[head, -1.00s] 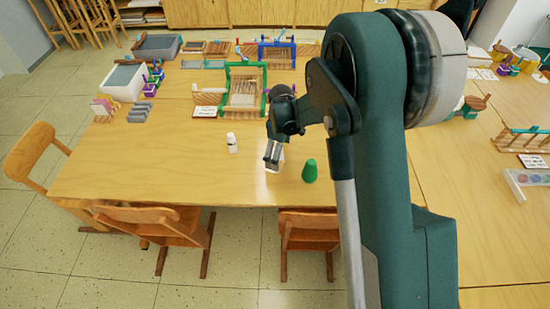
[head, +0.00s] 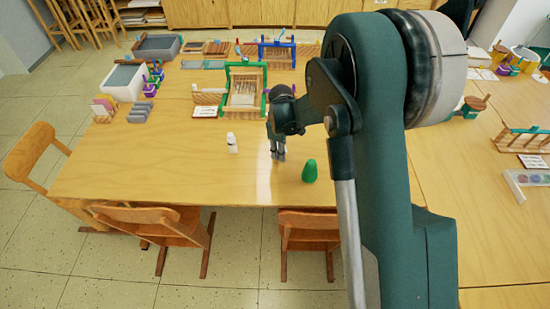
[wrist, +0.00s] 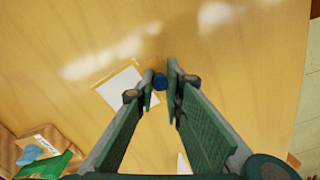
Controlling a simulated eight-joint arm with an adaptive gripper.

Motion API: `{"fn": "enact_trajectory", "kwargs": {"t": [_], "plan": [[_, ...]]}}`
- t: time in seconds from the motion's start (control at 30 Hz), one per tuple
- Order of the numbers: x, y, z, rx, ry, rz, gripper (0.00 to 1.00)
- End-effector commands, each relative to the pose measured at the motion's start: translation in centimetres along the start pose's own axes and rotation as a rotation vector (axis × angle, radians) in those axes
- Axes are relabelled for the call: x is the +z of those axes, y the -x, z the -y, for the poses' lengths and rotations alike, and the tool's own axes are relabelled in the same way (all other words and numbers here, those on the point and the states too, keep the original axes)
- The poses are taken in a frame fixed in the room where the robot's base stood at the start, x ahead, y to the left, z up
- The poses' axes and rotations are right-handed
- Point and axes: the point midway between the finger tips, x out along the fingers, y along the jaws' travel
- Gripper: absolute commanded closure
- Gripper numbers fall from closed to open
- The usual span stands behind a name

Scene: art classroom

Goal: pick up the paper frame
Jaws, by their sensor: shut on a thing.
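A flat white sheet with a thin tan border, which looks like the paper frame (wrist: 122,88), shows in the wrist view just left of the fingertips, partly hidden by the left finger. My gripper (wrist: 161,80) points down over the table, its fingers close together. A small dark blue round piece (wrist: 160,83) sits between the fingertips, and the jaws are shut on it. I cannot tell whether it is joined to the white sheet. In the head view my gripper (head: 278,156) is over the near middle of the table, and the frame cannot be made out there.
A green-framed loom (head: 245,88) is behind. Chairs (head: 160,222) line the near edge. The table's left front is clear.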

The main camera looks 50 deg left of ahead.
Motion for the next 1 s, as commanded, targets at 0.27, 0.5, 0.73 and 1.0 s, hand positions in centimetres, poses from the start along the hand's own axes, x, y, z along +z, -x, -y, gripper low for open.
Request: {"fn": "enact_trajectory", "kwargs": {"t": [0.27,0.5,0.73,1.0], "plan": [[0.0,0.1,0.0,0.000,0.000,0.000,0.99],[0.0,1.7,0.0,0.000,0.000,0.000,0.99],[0.0,4.9,0.0,0.000,0.000,0.000,0.99],[0.0,8.7,0.0,0.000,0.000,0.000,0.99]]}}
